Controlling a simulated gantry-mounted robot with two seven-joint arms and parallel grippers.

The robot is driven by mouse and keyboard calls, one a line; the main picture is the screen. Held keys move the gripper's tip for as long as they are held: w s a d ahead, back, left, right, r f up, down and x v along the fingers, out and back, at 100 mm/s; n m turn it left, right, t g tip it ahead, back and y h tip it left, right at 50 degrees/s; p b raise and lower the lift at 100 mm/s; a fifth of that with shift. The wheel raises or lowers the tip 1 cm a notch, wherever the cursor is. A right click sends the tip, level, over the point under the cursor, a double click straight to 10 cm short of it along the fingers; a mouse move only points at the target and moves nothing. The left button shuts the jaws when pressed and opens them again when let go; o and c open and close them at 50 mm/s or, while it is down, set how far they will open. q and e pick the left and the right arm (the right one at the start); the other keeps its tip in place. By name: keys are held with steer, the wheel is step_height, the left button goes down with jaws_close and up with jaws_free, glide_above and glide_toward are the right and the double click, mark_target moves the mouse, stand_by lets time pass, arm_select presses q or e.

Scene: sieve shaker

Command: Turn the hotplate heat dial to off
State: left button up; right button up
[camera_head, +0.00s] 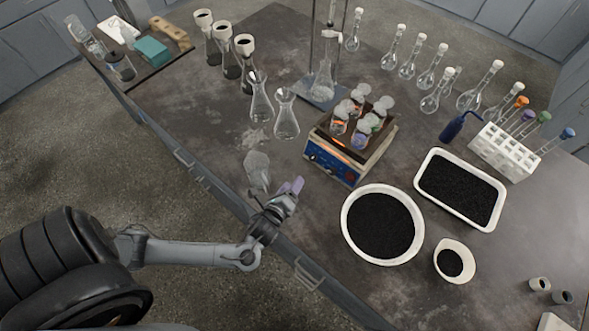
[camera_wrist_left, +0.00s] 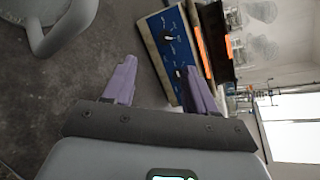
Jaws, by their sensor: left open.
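The hotplate (camera_head: 337,171) stands on the bench with a blue front panel and an orange glow along its top. In the left wrist view the blue panel (camera_wrist_left: 184,50) carries an upper dial (camera_wrist_left: 167,38) with a white mark and a lower knob (camera_wrist_left: 179,73) partly beside my right-hand finger. I cannot tell which one is the heat dial. My left gripper (camera_head: 293,187), with purple fingers, is in front of the panel, apart from it in the head view. In the left wrist view my left gripper (camera_wrist_left: 161,72) is open with nothing between its fingers. My right gripper is not seen.
Several lidded jars (camera_head: 360,120) stand on the hotplate. A round white bowl of black grains (camera_head: 347,232) is to the right. The bench front edge is close below.

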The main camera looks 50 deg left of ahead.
mark_target(312, 159)
arm_select(q)
steer(key=w, duration=0.1)
steer(key=w+f+b, duration=0.1)
steer(key=w+b, duration=0.1)
steer(key=shift+a+f+m+t, duration=0.25)
steer(key=shift+a+m+t, duration=0.05)
steer(key=shift+a, duration=0.05)
steer(key=shift+w, duration=0.3)
steer(key=b+x, duration=0.2)
steer(key=x, duration=0.8)
steer(key=shift+w+r, duration=0.1)
steer(key=shift+w, duration=0.1)
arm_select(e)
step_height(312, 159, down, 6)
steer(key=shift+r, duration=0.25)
